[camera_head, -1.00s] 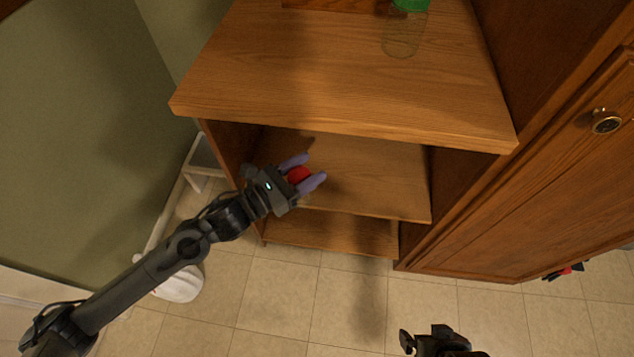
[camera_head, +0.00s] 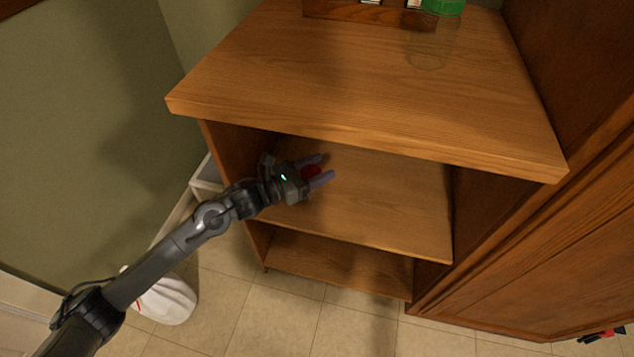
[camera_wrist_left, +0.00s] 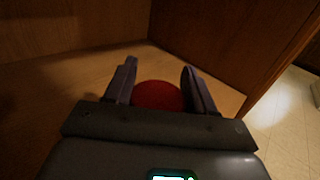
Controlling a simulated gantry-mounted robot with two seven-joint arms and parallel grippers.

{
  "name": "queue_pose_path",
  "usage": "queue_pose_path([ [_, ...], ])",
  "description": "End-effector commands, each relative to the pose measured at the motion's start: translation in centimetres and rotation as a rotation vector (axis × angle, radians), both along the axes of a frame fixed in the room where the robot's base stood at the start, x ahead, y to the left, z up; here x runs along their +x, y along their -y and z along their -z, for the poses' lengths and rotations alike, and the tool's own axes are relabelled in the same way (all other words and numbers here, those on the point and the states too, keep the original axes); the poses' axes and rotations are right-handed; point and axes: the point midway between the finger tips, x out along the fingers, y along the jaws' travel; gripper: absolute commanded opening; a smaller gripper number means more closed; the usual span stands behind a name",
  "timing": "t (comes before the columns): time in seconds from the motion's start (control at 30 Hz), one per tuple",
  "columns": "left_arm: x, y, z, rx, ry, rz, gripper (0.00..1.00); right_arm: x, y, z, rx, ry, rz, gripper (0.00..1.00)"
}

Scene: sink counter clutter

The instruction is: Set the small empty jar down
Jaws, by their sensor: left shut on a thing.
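The small jar shows only as a round red top (camera_head: 311,171) between the fingers of my left gripper (camera_head: 318,170). In the left wrist view the red top (camera_wrist_left: 158,95) sits between the two finger pads of the gripper (camera_wrist_left: 157,80), which is shut on it. The jar's body is hidden. My left gripper is inside the open middle bay of the wooden shelf unit, over the middle shelf board (camera_head: 390,205). I cannot tell whether the jar touches the board. My right gripper is not in view.
A clear jar with a green lid (camera_head: 443,8) stands on the top board (camera_head: 350,70), near the back right. The top board's front edge overhangs the bay. The middle board is bare right of my gripper.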

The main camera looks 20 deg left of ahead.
Motion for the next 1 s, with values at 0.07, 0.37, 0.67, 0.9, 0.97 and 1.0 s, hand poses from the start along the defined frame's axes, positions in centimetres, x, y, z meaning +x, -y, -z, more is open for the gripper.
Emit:
queue_pose_path([
  [0.07,0.4,-0.2,0.3,-0.001,0.001,0.000,0.04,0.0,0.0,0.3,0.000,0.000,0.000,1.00],
  [0.37,0.5,-0.3,2.6,-0.002,-0.002,0.000,0.04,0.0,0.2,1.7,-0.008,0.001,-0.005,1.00],
  [0.67,0.5,-0.3,4.2,-0.001,0.002,0.000,0.04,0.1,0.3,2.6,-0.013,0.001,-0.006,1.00],
  [0.9,0.5,-0.3,4.5,-0.001,0.001,0.000,0.04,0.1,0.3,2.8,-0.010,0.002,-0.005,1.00],
  [0.97,0.5,-0.3,4.7,-0.001,0.001,0.000,0.04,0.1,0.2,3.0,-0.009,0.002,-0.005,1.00],
  [1.0,0.5,-0.3,4.7,0.000,0.000,0.000,0.58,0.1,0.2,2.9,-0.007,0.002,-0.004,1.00],
])
